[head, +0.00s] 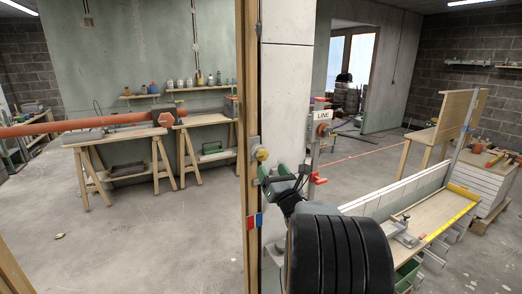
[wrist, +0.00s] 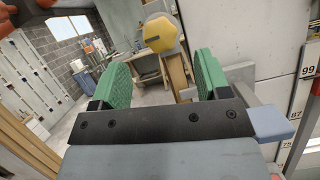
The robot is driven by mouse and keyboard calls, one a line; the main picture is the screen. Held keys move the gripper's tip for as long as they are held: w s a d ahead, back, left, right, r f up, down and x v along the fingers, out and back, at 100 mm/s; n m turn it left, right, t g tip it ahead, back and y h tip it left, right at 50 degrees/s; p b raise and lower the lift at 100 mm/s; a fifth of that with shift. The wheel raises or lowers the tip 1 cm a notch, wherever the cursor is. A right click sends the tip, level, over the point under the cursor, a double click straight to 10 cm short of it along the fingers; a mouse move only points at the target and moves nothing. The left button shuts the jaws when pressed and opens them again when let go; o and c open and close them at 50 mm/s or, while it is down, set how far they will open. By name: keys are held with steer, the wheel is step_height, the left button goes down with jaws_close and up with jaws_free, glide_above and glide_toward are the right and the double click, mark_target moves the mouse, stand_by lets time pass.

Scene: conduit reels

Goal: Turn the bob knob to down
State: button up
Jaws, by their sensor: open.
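A yellow knob (head: 261,154) sits on a grey plate on the wooden post in the head view; I take it for the bob knob, though no label on it is readable. In the wrist view the yellow knob (wrist: 161,34) is faceted, with a dark mark on its face. My gripper (head: 279,174) is just below and right of it in the head view. In the wrist view its green fingers (wrist: 163,66) are spread, with nothing between them. The knob shows beyond the fingertips, above the gap, apart from both.
A red knob (head: 322,129) under a "LINE" sign (head: 322,115) and a red handle (head: 318,180) are right of the post. A red-and-blue plate (head: 254,221) is lower on the post (head: 249,100). A wooden bench (head: 430,215) stands right; the left floor is mostly clear.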

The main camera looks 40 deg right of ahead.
mark_target(264, 158)
steer(key=p+x, duration=0.2)
steer(key=x, duration=0.7)
steer(key=shift+w+p, duration=0.2)
steer(key=shift+p, duration=0.1)
steer(key=c, duration=0.9)
steer(key=shift+f+b, duration=0.15)
steer(key=shift+b, duration=0.45)
